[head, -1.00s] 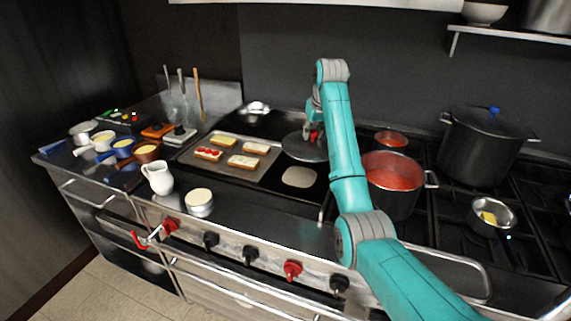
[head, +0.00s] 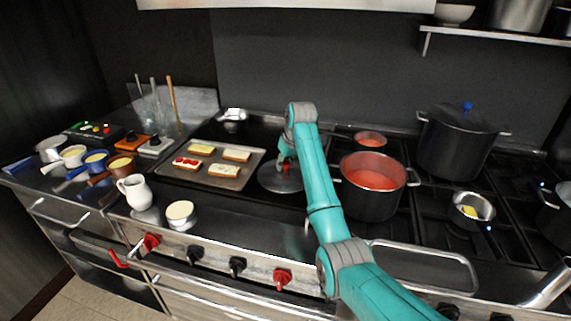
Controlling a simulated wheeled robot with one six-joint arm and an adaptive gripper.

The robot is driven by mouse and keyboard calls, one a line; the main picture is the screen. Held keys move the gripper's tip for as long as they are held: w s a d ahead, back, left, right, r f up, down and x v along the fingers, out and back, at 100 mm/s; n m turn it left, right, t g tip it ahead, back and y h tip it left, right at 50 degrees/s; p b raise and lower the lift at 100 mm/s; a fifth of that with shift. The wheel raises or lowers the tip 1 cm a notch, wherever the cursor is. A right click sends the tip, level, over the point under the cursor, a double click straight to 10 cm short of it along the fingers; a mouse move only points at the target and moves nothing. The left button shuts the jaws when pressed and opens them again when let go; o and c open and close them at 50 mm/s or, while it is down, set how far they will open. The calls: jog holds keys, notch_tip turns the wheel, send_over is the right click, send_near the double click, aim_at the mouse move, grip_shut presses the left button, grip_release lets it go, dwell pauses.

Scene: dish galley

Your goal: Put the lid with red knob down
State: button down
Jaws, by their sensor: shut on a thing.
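The lid (head: 271,181) is a wide grey metal disc over the dark griddle, right of the tray of bread slices. My gripper (head: 286,163) is above its middle and shut on it, pointing down. The lid looks level and low, close to the griddle surface. I cannot tell whether its rim touches. The pale flat round on the griddle is hidden beneath it. My arm covers the lid's right edge.
A metal tray (head: 250,172) with topped bread slices lies left of the lid. A pot of red sauce (head: 373,180) stands to its right, beyond my arm.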

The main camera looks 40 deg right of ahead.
jog(key=shift+f, duration=0.15)
jog(key=c, duration=0.8)
grip_release()
jog(key=v, duration=1.2)
